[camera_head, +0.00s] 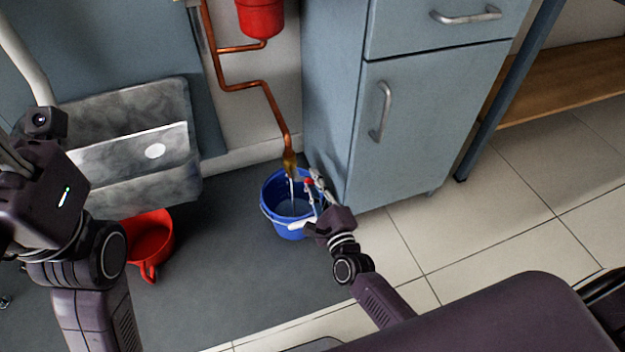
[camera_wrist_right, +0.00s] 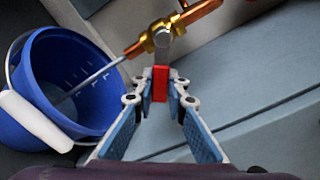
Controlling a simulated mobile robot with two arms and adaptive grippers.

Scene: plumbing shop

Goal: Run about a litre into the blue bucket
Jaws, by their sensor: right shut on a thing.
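The blue bucket (camera_head: 268,205) stands upright on the dark mat below a brass tap (camera_head: 289,163). A thin stream of water (camera_head: 292,188) falls from the tap into the bucket; some water seems to lie at its bottom. In the right wrist view, the bucket (camera_wrist_right: 95,92) is at the left and the brass tap (camera_wrist_right: 160,35) is at the top. My right gripper (camera_head: 312,182) is shut on the tap's red handle (camera_wrist_right: 160,84), beside the bucket's right rim. My left arm is at the left edge; its gripper's fingers do not show clearly.
A copper pipe (camera_head: 235,84) runs down to the tap. A grey-blue cabinet (camera_head: 430,120) stands close at the right. The tiled floor (camera_head: 480,225) at the right is clear.

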